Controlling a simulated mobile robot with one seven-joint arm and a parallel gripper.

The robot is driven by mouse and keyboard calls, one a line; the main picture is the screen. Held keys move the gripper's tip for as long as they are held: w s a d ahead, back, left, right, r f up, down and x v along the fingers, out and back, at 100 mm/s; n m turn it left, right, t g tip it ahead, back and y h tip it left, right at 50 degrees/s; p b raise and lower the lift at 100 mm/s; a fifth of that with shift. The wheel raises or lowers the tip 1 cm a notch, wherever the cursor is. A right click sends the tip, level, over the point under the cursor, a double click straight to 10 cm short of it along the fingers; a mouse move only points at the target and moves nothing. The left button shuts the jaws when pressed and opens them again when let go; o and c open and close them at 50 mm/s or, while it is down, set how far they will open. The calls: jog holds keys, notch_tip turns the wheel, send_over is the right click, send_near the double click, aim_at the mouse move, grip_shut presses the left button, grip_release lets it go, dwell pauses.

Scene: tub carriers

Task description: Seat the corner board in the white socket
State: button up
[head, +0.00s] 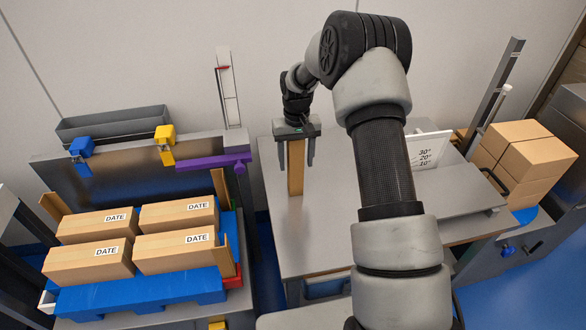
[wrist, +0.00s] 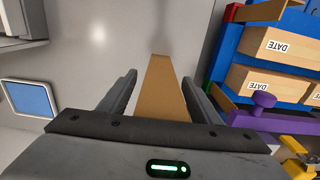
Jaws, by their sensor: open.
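A brown corner board (head: 296,172) stands upright on the grey table between the fingers of my gripper (head: 296,160). In the wrist view the board (wrist: 162,90) lies between the two open fingers, with a gap on its left side; contact on the right is hard to tell. The white socket (head: 47,301) is at the front left corner of the blue pallet (head: 140,294) and looks empty. Other corner boards stand at the other pallet corners, such as the front right one (head: 225,256) in the red socket (head: 233,275).
Several cartons marked DATE (head: 175,215) sit on the pallet. A purple clamp (head: 210,162) and yellow (head: 165,140) and blue (head: 82,147) fittings stand behind them. A white angle card (head: 428,150) and stacked cartons (head: 520,155) are at right. The table's front is clear.

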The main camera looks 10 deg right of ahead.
jog(key=shift+f, duration=0.1)
jog(key=shift+c, duration=0.5)
jog(key=c, duration=1.1)
